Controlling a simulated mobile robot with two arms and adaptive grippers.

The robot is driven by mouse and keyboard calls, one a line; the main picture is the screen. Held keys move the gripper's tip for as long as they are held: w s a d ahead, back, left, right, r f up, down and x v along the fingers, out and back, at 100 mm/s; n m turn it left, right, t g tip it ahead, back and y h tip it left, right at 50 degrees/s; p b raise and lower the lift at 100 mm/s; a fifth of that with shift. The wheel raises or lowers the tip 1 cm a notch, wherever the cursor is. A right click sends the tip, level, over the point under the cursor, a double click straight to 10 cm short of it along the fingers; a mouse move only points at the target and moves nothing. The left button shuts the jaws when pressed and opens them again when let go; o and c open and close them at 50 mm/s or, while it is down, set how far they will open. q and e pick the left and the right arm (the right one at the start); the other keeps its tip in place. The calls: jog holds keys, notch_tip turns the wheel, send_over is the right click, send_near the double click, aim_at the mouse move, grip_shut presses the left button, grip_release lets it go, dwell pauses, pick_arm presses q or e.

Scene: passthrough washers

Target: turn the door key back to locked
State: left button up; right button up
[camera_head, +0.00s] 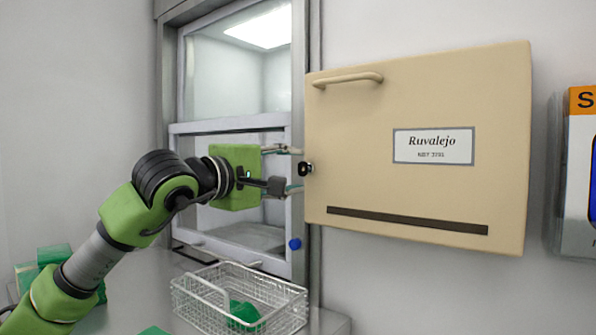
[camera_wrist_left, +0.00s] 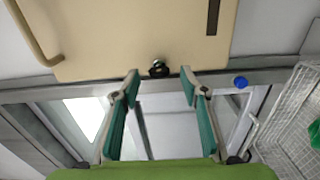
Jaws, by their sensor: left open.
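The door key (camera_head: 306,168) is a small dark piece at the left edge of a beige cabinet (camera_head: 360,130) on the wall. The key also shows in the left wrist view (camera_wrist_left: 158,68), at the cabinet's edge. Its turn angle is too small to read. My left gripper (camera_head: 297,170) is open and faces the cabinet's left edge. Its two green-padded fingers stand apart, with the key in line with the gap between their tips. The fingers do not appear closed on the key. My right gripper is not in view.
A glazed hatch (camera_head: 240,62) stands behind my left arm. A blue knob (camera_head: 295,244) sits low on its frame. A wire basket (camera_head: 288,318) with a green item is on the counter below. The cabinet has a handle (camera_head: 347,79). A dispenser (camera_head: 580,180) is at right.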

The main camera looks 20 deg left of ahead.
pick_arm(q)
jog(key=v, duration=0.9)
jog(key=shift+s+a, duration=0.15)
jog(key=shift+s, duration=0.2)
jog(key=shift+r, duration=0.15)
